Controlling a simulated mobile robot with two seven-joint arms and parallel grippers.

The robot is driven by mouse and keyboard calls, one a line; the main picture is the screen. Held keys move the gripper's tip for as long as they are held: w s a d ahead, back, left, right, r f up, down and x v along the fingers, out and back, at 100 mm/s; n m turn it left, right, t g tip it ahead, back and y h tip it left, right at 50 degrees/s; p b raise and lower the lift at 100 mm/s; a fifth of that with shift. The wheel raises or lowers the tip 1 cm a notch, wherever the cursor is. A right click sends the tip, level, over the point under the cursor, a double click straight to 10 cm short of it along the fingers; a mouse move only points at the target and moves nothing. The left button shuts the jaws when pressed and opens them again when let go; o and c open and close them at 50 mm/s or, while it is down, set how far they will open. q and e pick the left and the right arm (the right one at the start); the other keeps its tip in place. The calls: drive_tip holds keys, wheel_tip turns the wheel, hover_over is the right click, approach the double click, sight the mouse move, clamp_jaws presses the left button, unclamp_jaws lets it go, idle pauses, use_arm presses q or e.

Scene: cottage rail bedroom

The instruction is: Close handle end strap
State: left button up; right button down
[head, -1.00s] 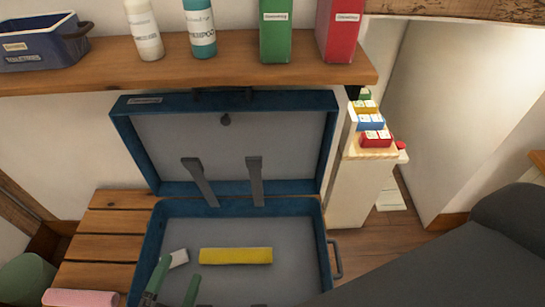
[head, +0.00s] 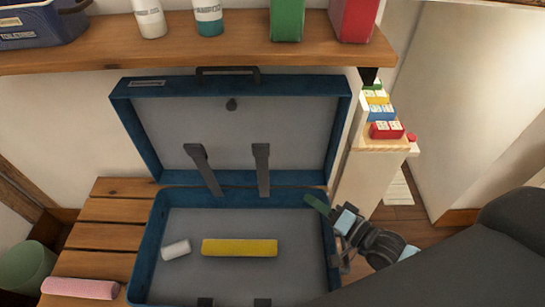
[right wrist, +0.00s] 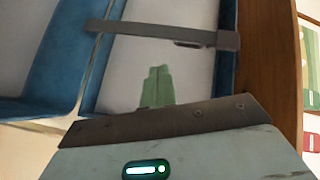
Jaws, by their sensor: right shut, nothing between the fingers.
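The open blue suitcase (head: 158,240) lies on a slatted wooden bench with its lid (head: 122,125) raised. Two grey straps hang from the hinge side: a left strap (head: 203,168) and a right strap (head: 262,170), the right one nearer the case's right end. Two dark tabs, one of them (head: 262,302), show at the front edge. My right gripper (head: 314,203) is at the case's right rim, its green fingers together and empty. In the right wrist view its fingers (right wrist: 157,87) point toward a grey strap (right wrist: 160,34) crossing pale lining; which strap is unclear. My left gripper is out of view.
In the case lie a yellow block (head: 240,248) and a white roll (head: 176,249). A pink roll (head: 80,288) lies on the bench (head: 110,235). A wooden shelf (head: 190,54) with bottles and boxes runs above the lid. A green bin (head: 25,268) stands at left.

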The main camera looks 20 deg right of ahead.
drive_tip(key=w+d+r+m+t+y+b, duration=0.1)
drive_tip(key=w+d+r+m+t+b, duration=0.1)
drive_tip(key=w+d+r+m, duration=0.3)
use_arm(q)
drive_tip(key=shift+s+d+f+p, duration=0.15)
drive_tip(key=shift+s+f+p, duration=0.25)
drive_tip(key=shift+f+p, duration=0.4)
use_arm(e)
drive_tip(key=w+a+n, duration=0.1)
drive_tip(key=w+a, duration=0.7)
drive_tip(key=a, duration=0.2)
drive_tip(key=shift+w+r+n, duration=0.15)
drive_tip(key=shift+w+n, duration=0.25)
drive_tip(key=shift+s, duration=0.1)
use_arm(q)
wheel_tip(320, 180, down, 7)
drive_tip(key=b, duration=0.8)
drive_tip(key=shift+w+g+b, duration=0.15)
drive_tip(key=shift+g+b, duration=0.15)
use_arm(e)
drive_tip(key=s+a+f+n+y, duration=0.2)
drive_tip(key=s+f+n, duration=0.1)
drive_tip(key=s, duration=0.4)
drive_tip(key=s+a+f+n+t+y, duration=0.1)
drive_tip(key=s+a+f+n+y, duration=0.2)
drive_tip(key=s, duration=0.3)
drive_tip(key=shift+s+f+n, duration=0.35)
drive_tip(key=shift+n, duration=0.15)
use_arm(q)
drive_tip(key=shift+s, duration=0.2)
